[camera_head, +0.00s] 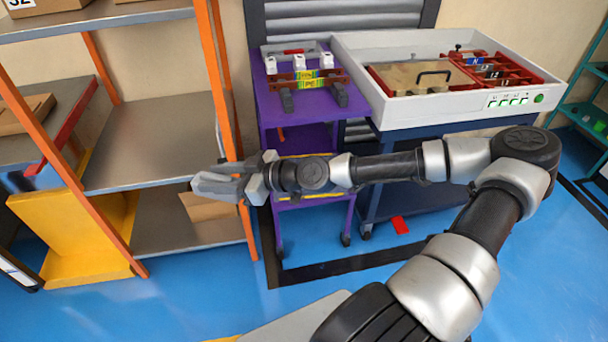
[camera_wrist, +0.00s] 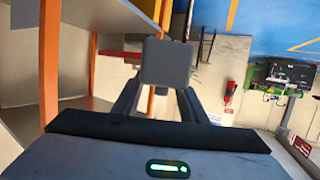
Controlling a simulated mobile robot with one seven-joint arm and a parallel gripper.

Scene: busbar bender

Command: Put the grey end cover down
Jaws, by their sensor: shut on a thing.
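The grey end cover (camera_wrist: 166,62) shows in the wrist view as a flat, dark grey, nearly square piece between my fingertips. My gripper (camera_wrist: 160,88) is shut on it. In the head view my gripper (camera_head: 215,183) reaches left, in front of the shelf rack's right orange post. There the cover is hard to tell apart from the grey fingers. It appears held in the air, and I see no surface touching it.
A rack with grey shelves (camera_head: 150,145) and orange posts stands left, with a yellow panel (camera_head: 75,240) low down. A purple cart (camera_head: 262,90) holds a busbar assembly. A white-walled tray (camera_head: 440,110) stands right of it. Blue floor lies open below.

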